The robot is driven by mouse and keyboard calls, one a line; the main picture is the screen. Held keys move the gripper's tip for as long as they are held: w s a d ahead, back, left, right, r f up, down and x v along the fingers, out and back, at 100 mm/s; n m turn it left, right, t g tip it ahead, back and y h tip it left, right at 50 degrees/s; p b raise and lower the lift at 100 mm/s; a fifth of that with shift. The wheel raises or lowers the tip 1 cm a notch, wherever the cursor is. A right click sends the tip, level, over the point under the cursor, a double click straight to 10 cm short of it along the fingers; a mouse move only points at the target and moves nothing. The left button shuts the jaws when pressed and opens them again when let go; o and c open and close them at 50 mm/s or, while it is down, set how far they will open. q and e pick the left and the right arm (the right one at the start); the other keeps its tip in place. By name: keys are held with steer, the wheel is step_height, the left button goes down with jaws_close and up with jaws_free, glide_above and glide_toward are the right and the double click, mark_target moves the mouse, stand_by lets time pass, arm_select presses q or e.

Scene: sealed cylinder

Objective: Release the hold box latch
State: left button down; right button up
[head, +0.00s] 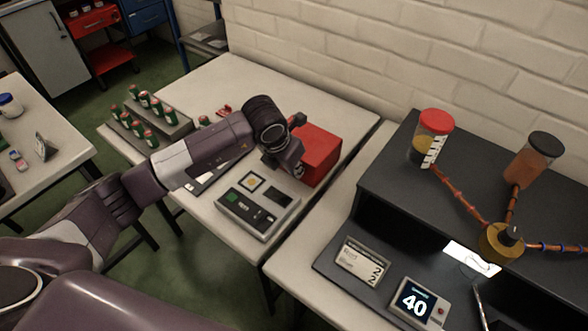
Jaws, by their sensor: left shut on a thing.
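The red box (322,157), which I take to be the hold box, stands near the back right edge of the middle table. My left gripper (296,150) is at the left side of this box, its fingers against or very near it. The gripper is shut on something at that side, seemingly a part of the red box. The latch itself is hidden behind the fingers and wrist, so its position cannot be told. My right gripper is out of view.
A grey device (257,212) with a dark panel lies in front of the box. Green bottles with red caps (150,105) stand in a rack at left.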

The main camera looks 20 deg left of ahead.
arm_select(q)
steer(key=c, duration=2)
jaws_free()
steer(key=shift+c, duration=0.2)
steer(key=shift+s+r, duration=0.1)
steer(key=shift+r, duration=0.4)
steer(key=v, duration=1.1)
steer(key=shift+s, duration=0.15)
